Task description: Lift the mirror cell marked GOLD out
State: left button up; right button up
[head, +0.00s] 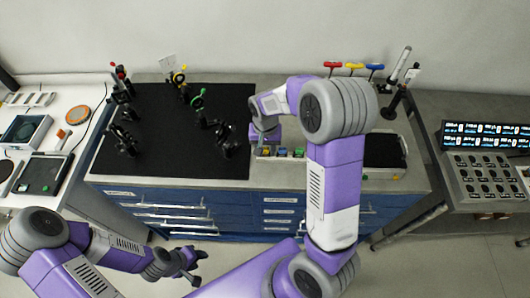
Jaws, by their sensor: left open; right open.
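No GOLD lettering is readable at this size, so I cannot tell which piece is the marked mirror cell. On the black optics board (170,155) stand several dark mounts. One has a yellow ring (180,76), one a green ring (198,101) and one a red top (119,74). A low row holds small coloured pieces, including a blue one (281,153), right of the board. My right gripper (263,149) points down at the left end of this row, its fingers mostly hidden. My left gripper (193,272) is open and empty, low in front of the drawers.
Red, yellow and blue-handled tools (353,67) stand behind my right arm. A dark stand (396,98) and a dark tray (384,150) are at the bench's right. A control console (487,180) is far right. The board's front middle is clear.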

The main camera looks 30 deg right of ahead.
jog(key=shift+c, duration=0.3)
jog(key=c, duration=0.4)
jog(key=shift+r, duration=0.1)
